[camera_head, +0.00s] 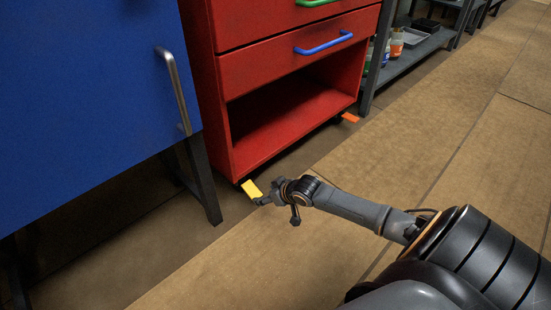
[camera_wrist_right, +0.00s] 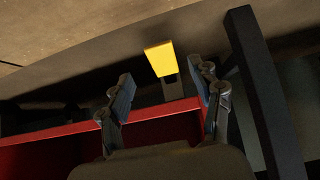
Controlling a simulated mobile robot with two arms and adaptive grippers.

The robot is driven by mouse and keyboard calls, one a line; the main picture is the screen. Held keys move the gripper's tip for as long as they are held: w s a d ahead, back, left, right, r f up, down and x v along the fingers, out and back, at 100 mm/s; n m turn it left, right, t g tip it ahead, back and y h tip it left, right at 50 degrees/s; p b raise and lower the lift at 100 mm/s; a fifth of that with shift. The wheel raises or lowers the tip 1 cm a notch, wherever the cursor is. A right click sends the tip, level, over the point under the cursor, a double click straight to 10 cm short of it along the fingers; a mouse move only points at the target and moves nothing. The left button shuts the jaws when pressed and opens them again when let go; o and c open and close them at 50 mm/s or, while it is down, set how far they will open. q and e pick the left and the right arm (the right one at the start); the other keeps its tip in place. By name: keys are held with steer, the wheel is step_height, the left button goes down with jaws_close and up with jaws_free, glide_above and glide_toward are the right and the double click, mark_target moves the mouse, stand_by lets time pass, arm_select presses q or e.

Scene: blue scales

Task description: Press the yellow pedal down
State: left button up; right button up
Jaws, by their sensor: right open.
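The yellow pedal (camera_head: 252,189) juts out low at the near bottom corner of the red cabinet (camera_head: 290,120), close to the floor. In the right wrist view the yellow pedal (camera_wrist_right: 159,58) sits between and just beyond the two fingertips, on a dark grey stem. My right gripper (camera_head: 261,200) is right beside the pedal in the head view, and its fingers cover a little of the pedal's lower edge. In the right wrist view my right gripper (camera_wrist_right: 165,85) is open with nothing between its fingers. I cannot tell whether a finger touches the pedal. My left gripper is in neither view.
An orange pedal (camera_head: 350,117) is at the cabinet's far bottom corner. A blue cabinet (camera_head: 80,90) on dark legs (camera_head: 203,180) stands left of the red one. A grey shelf (camera_head: 410,55) with bottles is at the back. The floor (camera_head: 420,140) to the right is clear.

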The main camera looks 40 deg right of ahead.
steer(key=v, duration=0.6)
stand_by(0.4)
